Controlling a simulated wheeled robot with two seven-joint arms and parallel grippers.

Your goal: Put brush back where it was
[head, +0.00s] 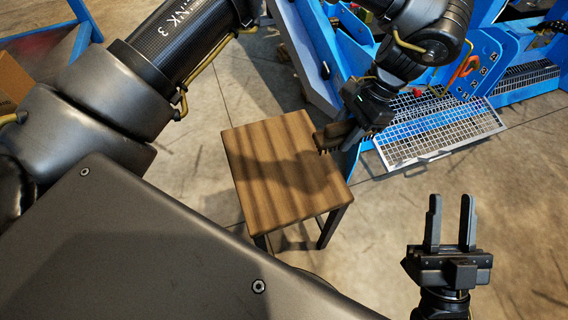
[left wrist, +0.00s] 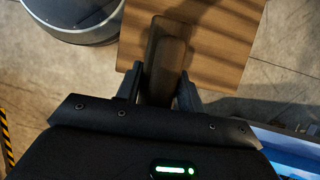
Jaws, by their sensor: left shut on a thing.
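The brush (head: 334,134) has a brown wooden body with dark bristles on its lower side. My left gripper (head: 352,122) is shut on it and holds it by the right edge of the wooden stool (head: 270,160). In the left wrist view the brush (left wrist: 165,62) sits between the two fingers (left wrist: 160,92), with the stool top (left wrist: 215,40) behind it. I cannot tell whether the bristles touch the stool. My right gripper (head: 450,222) is open and empty, with its fingers pointing up, at the lower right of the head view.
A blue machine frame (head: 485,60) stands behind the stool, with a wire-mesh sieve panel (head: 440,132) jutting out at right. An orange handle (head: 465,67) is on the blue side plate. Concrete floor is clear around the stool's front and right.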

